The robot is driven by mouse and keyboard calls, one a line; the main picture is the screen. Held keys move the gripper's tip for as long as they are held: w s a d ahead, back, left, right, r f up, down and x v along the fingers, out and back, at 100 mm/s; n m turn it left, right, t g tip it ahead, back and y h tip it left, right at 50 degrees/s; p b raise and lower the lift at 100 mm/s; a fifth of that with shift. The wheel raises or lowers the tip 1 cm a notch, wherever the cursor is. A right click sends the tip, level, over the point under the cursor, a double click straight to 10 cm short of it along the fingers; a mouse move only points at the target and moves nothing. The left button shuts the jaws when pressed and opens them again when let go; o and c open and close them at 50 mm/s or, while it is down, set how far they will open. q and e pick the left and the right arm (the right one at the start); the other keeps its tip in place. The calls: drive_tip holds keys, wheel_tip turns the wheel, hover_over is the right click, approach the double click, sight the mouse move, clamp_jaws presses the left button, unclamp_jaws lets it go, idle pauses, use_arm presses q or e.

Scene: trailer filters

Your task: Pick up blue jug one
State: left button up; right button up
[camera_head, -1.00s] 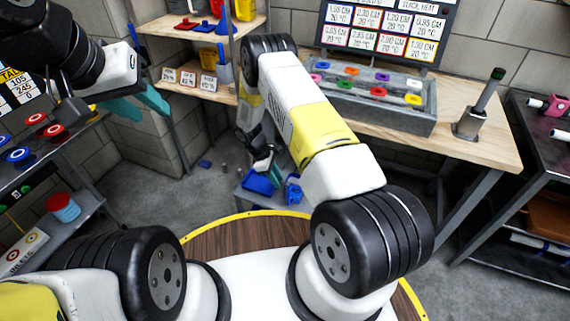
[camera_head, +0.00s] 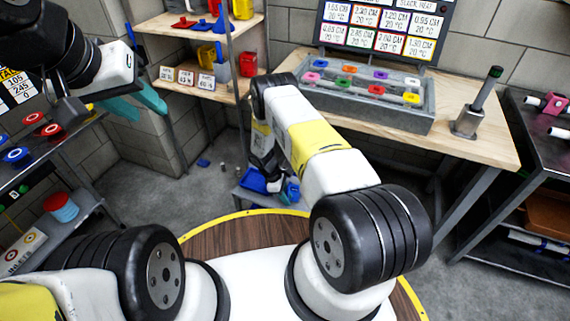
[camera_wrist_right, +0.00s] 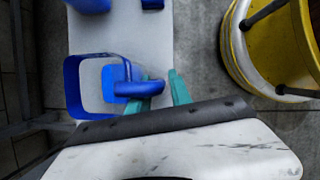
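A blue jug (camera_wrist_right: 92,115) with an open square top and a loop handle (camera_wrist_right: 135,85) stands on a pale grey surface in the right wrist view. My right gripper (camera_wrist_right: 165,92) is open, its two teal fingers apart. The left finger is right beside the jug's handle and overlaps it in view; I cannot tell whether they touch. In the head view, blue pieces (camera_head: 252,181) show on a low grey stand (camera_head: 243,197), and my arm hides most of the right gripper. My left gripper (camera_head: 135,102) is open and empty at the upper left.
Two more blue things (camera_wrist_right: 90,4) are cut off at the wrist view's top edge. A yellow round-rimmed object (camera_wrist_right: 265,50) stands at right. The wooden workbench (camera_head: 480,140) holds a grey tray (camera_head: 400,115). A shelf (camera_head: 212,92) stands behind the low stand.

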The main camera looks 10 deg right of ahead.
clamp_jaws()
idle(1.4)
